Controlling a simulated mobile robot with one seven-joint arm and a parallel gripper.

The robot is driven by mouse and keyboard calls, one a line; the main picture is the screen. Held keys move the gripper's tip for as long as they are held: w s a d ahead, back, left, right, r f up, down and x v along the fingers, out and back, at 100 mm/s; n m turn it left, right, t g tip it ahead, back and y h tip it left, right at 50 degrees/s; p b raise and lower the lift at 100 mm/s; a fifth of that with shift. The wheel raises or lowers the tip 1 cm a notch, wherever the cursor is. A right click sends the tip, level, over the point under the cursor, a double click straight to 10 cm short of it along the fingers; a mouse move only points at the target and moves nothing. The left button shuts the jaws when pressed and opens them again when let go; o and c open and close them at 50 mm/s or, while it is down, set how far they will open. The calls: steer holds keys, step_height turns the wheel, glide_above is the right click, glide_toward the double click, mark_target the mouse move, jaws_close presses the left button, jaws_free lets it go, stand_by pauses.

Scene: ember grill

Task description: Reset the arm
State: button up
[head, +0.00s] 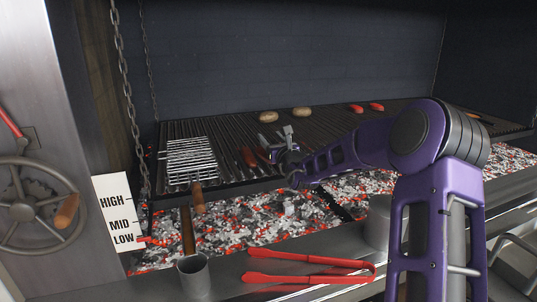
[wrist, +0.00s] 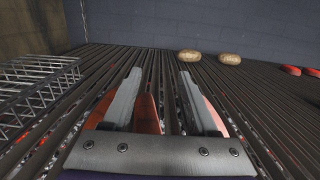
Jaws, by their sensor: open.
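My purple arm reaches in from the right over the grill grate (head: 330,125). My gripper (head: 279,142) is above the grate, just right of a reddish-brown sausage-like piece (head: 249,157). In the wrist view my gripper (wrist: 159,80) has its two grey fingers apart, with no object held between the tips. Reddish-brown shapes (wrist: 149,115) show beside and partly behind the fingers; how far below them they lie is unclear.
A wire grill basket (head: 190,160) lies on the grate's left. Two potatoes (head: 285,115) and two red pieces (head: 366,107) lie towards the back. Glowing coals (head: 250,222) are below. Red tongs (head: 310,272) and a metal cup (head: 193,276) are on the front ledge. A chain (head: 125,80) hangs left.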

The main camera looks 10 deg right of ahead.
steer(key=o, duration=0.4)
steer(key=shift+c, duration=0.2)
